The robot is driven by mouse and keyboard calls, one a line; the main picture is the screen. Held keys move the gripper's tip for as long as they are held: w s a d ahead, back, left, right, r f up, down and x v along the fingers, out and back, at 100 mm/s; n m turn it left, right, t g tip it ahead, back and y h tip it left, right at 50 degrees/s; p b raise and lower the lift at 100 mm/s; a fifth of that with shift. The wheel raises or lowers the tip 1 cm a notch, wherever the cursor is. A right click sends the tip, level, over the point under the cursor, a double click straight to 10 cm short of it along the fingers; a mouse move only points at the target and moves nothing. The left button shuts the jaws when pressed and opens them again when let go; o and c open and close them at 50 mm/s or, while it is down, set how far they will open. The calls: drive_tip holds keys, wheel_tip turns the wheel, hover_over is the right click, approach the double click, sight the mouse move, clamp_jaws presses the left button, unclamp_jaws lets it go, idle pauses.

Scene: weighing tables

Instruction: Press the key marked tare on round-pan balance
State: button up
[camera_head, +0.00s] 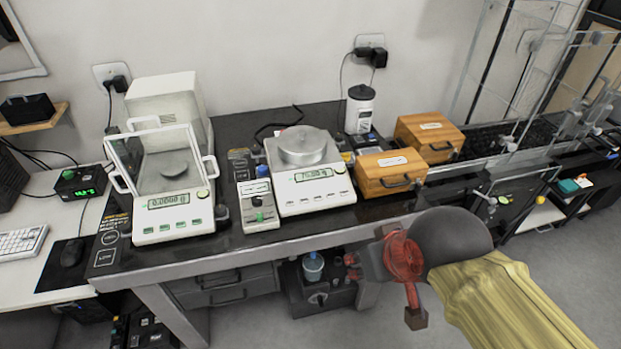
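The round-pan balance (278,180) is a white unit near the middle of the dark bench, with a round metal pan (303,146) on top. Its lit display (314,174) shows digits that I cannot read surely. Small keys (315,195) line its front below the display, and a round yellowish key (340,168) sits right of the display. The key markings are too small to read. My gripper (385,285) is at the lower right, in front of the bench edge and apart from the balance. I cannot make out whether its fingers are open or shut.
A glass-shielded balance (172,220) stands left, with a narrow control box (259,212) between the two balances. Wooden boxes (391,172) and a white bottle (359,108) stand right of the round-pan balance. The bench's front edge (270,245) lies between it and my arm.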

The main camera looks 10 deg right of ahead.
drive_tip(key=c, duration=0.3)
drive_tip(key=c, duration=0.4)
clamp_jaws()
idle(1.0)
